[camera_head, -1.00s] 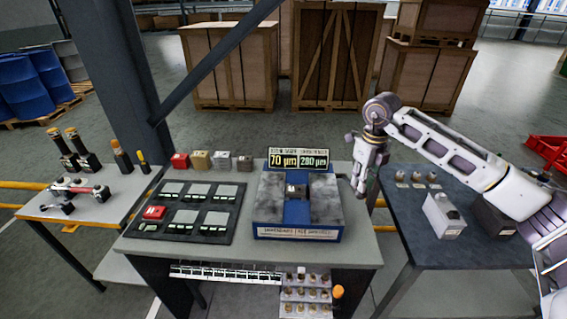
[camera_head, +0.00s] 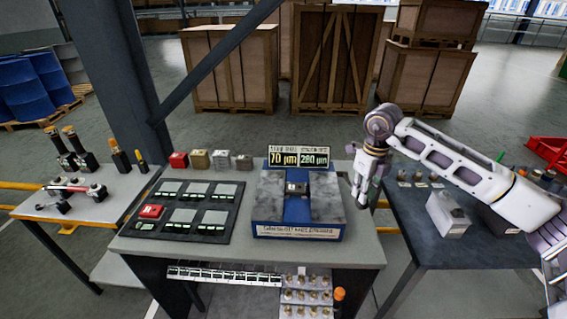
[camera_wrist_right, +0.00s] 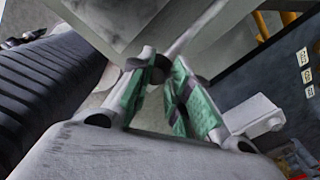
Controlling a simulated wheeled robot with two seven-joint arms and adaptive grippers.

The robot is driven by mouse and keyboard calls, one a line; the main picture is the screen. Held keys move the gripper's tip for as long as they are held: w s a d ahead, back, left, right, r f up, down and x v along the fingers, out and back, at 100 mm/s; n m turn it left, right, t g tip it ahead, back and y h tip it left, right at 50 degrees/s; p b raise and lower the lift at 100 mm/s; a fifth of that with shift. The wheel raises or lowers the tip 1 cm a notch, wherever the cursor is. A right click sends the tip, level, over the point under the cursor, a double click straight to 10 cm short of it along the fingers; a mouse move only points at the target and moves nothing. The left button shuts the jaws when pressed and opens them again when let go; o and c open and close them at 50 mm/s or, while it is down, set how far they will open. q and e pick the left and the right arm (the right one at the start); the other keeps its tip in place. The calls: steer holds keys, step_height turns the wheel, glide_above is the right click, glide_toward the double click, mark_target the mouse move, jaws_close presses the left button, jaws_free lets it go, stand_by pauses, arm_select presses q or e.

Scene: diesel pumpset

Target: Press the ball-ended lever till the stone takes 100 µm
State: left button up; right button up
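The grinder (camera_head: 298,232) is a blue box with two grey stone-like blocks and a small metal block (camera_head: 296,188) in the middle channel. My right gripper (camera_head: 361,198) hangs fingers down just beside the grinder's right side. In the wrist view its green-padded fingers (camera_wrist_right: 166,72) show a narrow gap, with a dark round shape at the tips. I cannot tell whether this is the lever's ball. The lever is not clearly visible in the head view. My left gripper is out of view.
A dark pad with grey squares (camera_head: 188,211) and a red block (camera_head: 150,211) lies left of the grinder. Several small blocks (camera_head: 200,159) stand behind it. A side table (camera_head: 434,252) with a pale box (camera_head: 448,214) stands right, under my right arm.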

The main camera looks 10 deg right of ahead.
steer(key=shift+s+f+b, duration=0.35)
steer(key=shift+f+b, duration=0.1)
steer(key=shift+f, duration=0.35)
steer(key=shift+s+f, duration=0.1)
steer(key=shift+f, duration=0.15)
